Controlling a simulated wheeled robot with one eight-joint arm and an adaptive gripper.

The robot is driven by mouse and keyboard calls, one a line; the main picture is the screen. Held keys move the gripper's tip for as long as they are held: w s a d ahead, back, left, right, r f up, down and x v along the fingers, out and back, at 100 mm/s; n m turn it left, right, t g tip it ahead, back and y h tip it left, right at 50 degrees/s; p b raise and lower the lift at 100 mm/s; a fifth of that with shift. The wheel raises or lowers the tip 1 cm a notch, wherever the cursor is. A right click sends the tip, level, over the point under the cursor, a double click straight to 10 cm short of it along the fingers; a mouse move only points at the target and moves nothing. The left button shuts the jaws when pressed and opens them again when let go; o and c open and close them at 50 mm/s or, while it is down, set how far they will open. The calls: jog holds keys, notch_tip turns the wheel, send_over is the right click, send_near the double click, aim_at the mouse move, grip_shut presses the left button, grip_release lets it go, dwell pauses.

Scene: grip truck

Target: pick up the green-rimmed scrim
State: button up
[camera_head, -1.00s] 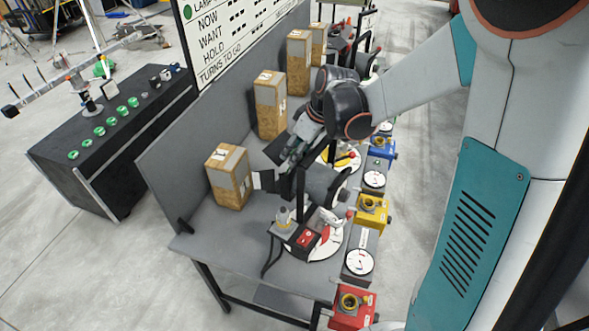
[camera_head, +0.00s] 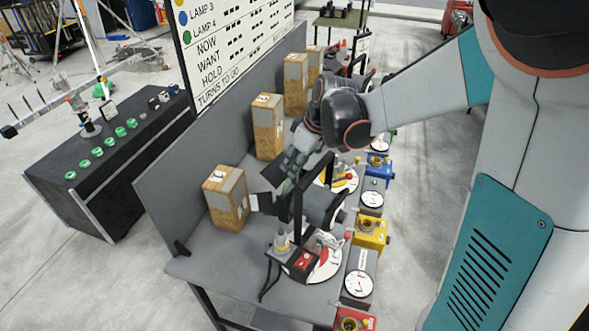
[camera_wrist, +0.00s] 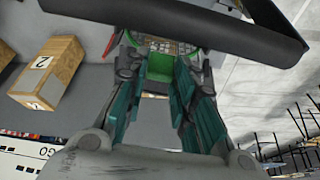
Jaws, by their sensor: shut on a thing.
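The green-rimmed scrim (camera_wrist: 160,66) shows in the wrist view as a green edge with a fine dark mesh beyond it. The teal fingers of my gripper (camera_wrist: 158,80) stand on either side of the green edge and are shut on it. A dark bar crosses the top of that view and hides what lies behind. In the head view my gripper (camera_head: 289,178) is low over the grey bench, beside the black lamp frame nearest the front. The scrim is too small and covered to make out clearly there.
A red-switched lamp base (camera_head: 302,260) stands near the front. Dials and a yellow box (camera_head: 372,232) line the right edge. A lettered board (camera_head: 240,40) rises behind.

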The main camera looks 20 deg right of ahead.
notch_tip(320, 180, up, 17)
jog(key=shift+p, duration=0.4)
jog(key=shift+s+f, duration=0.1)
